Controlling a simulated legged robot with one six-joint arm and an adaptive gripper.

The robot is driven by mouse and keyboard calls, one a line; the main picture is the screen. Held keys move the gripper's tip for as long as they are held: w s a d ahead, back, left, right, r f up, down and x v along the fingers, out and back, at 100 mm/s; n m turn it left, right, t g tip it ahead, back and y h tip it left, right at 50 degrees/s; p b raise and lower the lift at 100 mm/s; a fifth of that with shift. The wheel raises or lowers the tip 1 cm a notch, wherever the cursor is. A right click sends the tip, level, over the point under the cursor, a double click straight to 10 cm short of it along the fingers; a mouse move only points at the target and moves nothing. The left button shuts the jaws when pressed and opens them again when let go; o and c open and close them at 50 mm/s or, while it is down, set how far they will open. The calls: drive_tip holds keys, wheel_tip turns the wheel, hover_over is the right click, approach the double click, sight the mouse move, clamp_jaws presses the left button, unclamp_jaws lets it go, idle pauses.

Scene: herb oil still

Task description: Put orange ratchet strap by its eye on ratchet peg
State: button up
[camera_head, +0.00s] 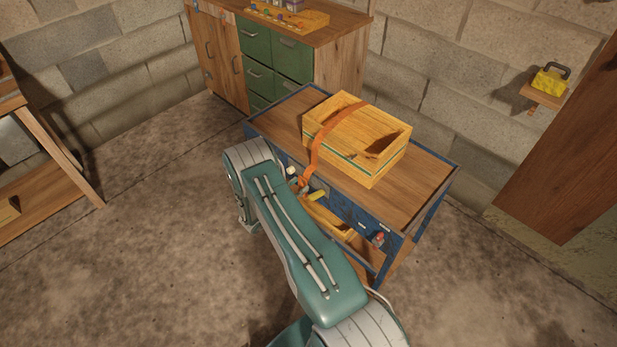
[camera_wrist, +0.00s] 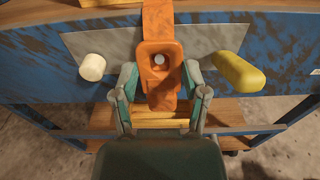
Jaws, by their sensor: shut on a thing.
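The orange ratchet strap (camera_head: 318,147) runs over the wooden crate and hangs down the front of the blue bench. Its end piece with the eye (camera_wrist: 154,50) hangs upright in the wrist view, in front of a grey plate. A pale round spot, apparently the ratchet peg's end (camera_wrist: 159,60), shows inside the eye; I cannot tell how deep the peg sits in it. My gripper (camera_wrist: 162,91) is shut on the lower part of the orange end piece, below the eye. In the head view my arm hides most of the gripper.
A white knob (camera_wrist: 92,67) stands left of the strap end and a yellow handle (camera_wrist: 238,73) right of it, both close to my fingers. The wooden crate (camera_head: 383,167) sits on the bench top (camera_head: 425,176). The floor left of the bench is clear.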

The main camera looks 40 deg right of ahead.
drive_tip(key=shift+w+d+f, duration=0.1)
drive_tip(key=shift+d+f, duration=0.05)
drive_tip(key=shift+d, duration=0.75)
idle(1.7)
drive_tip(key=shift+d+f, duration=0.15)
drive_tip(key=shift+d, duration=0.2)
idle(0.4)
drive_tip(key=shift+f, duration=0.2)
idle(0.4)
drive_tip(key=o, duration=1.2)
drive_tip(key=a, duration=0.4)
drive_tip(key=s+a, duration=0.1)
drive_tip(key=a, duration=0.7)
drive_tip(key=shift+s+r, duration=0.25)
drive_tip(key=shift+r, duration=0.05)
